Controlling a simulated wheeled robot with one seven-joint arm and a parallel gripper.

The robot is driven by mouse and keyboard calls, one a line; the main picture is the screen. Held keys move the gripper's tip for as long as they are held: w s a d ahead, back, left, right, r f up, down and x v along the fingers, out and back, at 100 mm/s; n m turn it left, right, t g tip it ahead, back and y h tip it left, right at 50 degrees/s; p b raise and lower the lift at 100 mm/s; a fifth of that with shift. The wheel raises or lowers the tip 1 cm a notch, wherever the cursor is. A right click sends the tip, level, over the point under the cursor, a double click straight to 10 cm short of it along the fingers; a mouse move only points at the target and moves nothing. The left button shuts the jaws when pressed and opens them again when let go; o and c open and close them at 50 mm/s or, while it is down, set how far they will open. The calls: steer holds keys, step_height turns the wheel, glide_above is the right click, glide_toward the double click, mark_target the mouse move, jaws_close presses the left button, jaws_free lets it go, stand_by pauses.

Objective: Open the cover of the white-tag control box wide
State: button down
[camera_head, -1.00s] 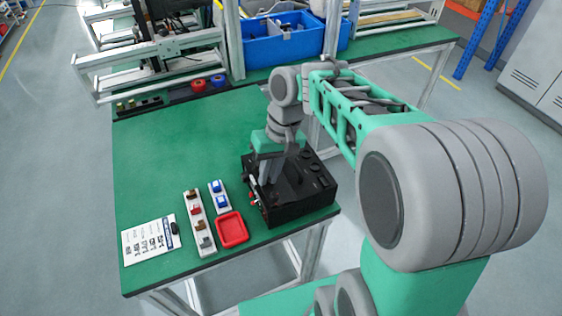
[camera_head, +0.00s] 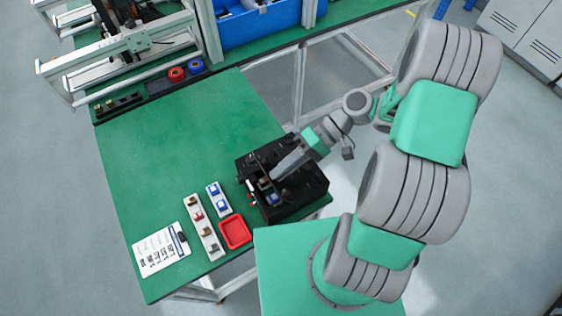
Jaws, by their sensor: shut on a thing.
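The black control box (camera_head: 307,196) stands at the near right corner of the green bench top in the head view. My gripper (camera_head: 276,178) reaches down to it from the upper right, with its fingers slanted to the left over the box. The fingers are shut on part of the box, apparently its cover. The fingertips and the held edge are too small and dark to make out, and so is how far the cover stands open. My gripper hides part of the box top. I cannot make out a white tag.
Left of the box are a red tray (camera_head: 235,247), a strip with blue parts (camera_head: 218,198), a longer white strip (camera_head: 205,229) and a printed sheet (camera_head: 158,250). Red (camera_head: 177,74) and blue (camera_head: 196,67) rolls lie at the back. The middle bench is clear.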

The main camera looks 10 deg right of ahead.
steer(key=shift+w+d+y, duration=0.15)
steer(key=shift+d+y, duration=0.1)
steer(key=shift+y, duration=0.05)
stand_by(0.4)
steer(key=c, duration=1.4)
jaws_free()
